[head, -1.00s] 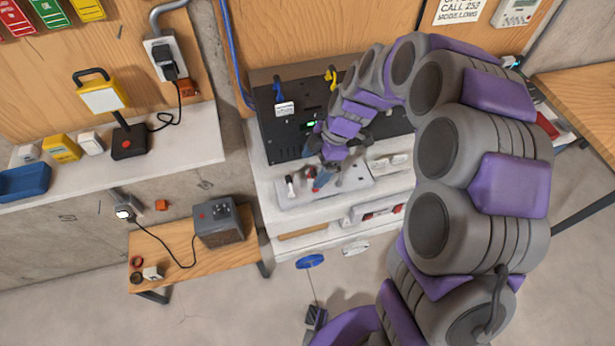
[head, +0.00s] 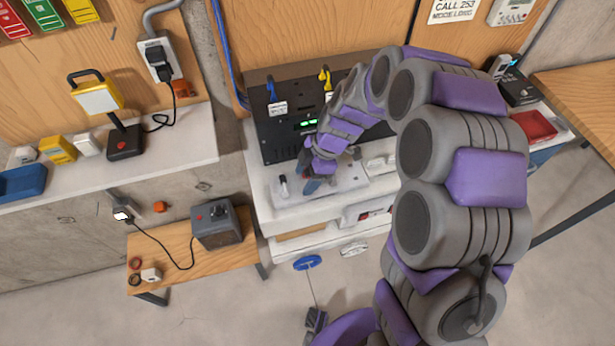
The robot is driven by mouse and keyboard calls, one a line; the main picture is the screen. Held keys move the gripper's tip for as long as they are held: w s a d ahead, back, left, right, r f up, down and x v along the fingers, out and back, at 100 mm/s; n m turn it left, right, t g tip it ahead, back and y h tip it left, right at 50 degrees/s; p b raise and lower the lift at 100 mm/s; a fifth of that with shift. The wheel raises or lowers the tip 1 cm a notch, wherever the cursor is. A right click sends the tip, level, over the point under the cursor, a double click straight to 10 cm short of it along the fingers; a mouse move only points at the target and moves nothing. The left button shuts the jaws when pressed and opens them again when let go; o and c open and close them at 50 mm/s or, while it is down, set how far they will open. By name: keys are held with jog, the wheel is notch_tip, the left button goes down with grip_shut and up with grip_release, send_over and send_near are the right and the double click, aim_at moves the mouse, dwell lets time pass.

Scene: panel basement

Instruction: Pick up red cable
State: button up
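No red cable shows clearly now. The spot on the light grey plate (head: 330,195) where a small red piece showed earlier is covered by my gripper. My gripper (head: 308,183) points down at the plate, below the black panel (head: 285,135). Its fingertips are small and dark, so I cannot tell whether they are open, shut or holding anything. A small white and dark plug-like piece (head: 283,187) stands on the plate just left of my gripper. A blue cable end (head: 271,92) and a yellow cable end (head: 325,79) sit at the panel's upper edge.
A wooden bench (head: 180,280) with a grey box (head: 217,228) stands at lower left. A shelf with a yellow lamp (head: 97,96) is at left. A red tray (head: 534,126) lies at right. A blue round handle (head: 307,263) is below the plate.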

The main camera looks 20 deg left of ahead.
jog(key=shift+d, duration=0.1)
jog(key=shift+c, duration=0.7)
jog(key=shift+a, duration=0.2)
jog(key=c, duration=0.4)
jog(key=shift+s+a+r+p, duration=0.1)
jog(key=shift+r+p, duration=0.05)
jog(key=shift+r, duration=0.75)
jog(key=shift+a+r+p, duration=0.1)
jog(key=shift+r+p, duration=0.05)
jog(key=shift+r, duration=0.75)
jog(key=s+d, duration=0.3)
jog(key=s, duration=0.1)
jog(key=s+d+r, duration=0.1)
jog(key=s+d, duration=0.2)
jog(key=s, duration=0.1)
jog(key=s+d+p, duration=0.1)
jog(key=s+d, duration=0.2)
jog(key=s, duration=0.2)
jog(key=shift+s+r, duration=0.1)
jog(key=shift+r, duration=0.1)
